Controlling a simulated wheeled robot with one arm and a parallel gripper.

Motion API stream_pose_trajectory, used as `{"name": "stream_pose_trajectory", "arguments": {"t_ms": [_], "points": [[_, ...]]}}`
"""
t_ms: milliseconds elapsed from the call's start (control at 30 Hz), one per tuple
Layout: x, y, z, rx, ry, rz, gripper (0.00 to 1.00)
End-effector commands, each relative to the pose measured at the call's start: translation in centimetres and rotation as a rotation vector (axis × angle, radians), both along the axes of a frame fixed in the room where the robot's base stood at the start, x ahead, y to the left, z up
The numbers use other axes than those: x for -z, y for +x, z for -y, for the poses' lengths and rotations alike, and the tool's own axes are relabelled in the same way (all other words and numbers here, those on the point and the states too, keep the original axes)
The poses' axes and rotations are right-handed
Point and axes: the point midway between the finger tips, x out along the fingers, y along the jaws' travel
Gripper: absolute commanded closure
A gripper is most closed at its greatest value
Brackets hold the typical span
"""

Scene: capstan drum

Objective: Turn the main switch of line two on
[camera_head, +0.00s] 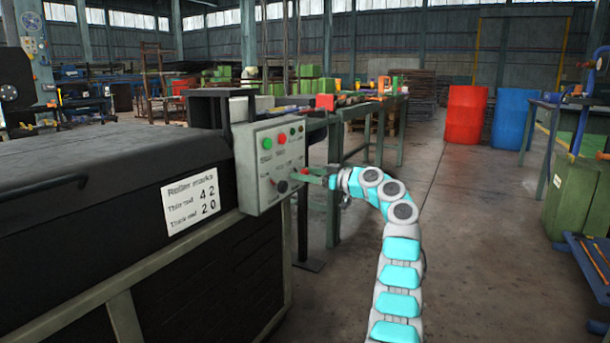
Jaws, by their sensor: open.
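A grey control box (262,192) is mounted on the side of the dark machine. The labels are too small to read, so I cannot tell which control is the line two main switch. My gripper (313,177) is open at the box's lower right, pointing left at the face. I cannot tell whether it touches anything.
The black machine housing (90,150) fills the left, with a white roller marks card (191,203). A workbench (360,108) stands behind the box. Red (465,115) and blue (515,118) barrels stand farther back.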

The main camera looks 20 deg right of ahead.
Motion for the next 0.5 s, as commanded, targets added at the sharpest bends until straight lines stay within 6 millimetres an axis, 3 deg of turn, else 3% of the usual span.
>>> {"name": "stream_pose_trajectory", "arguments": {"t_ms": [67,500], "points": [[0.02,0.0,0.0,0.0,0.0,0.0,0.28],[0.02,-0.02,0.01,0.0,0.0,-0.001,0.78]]}}
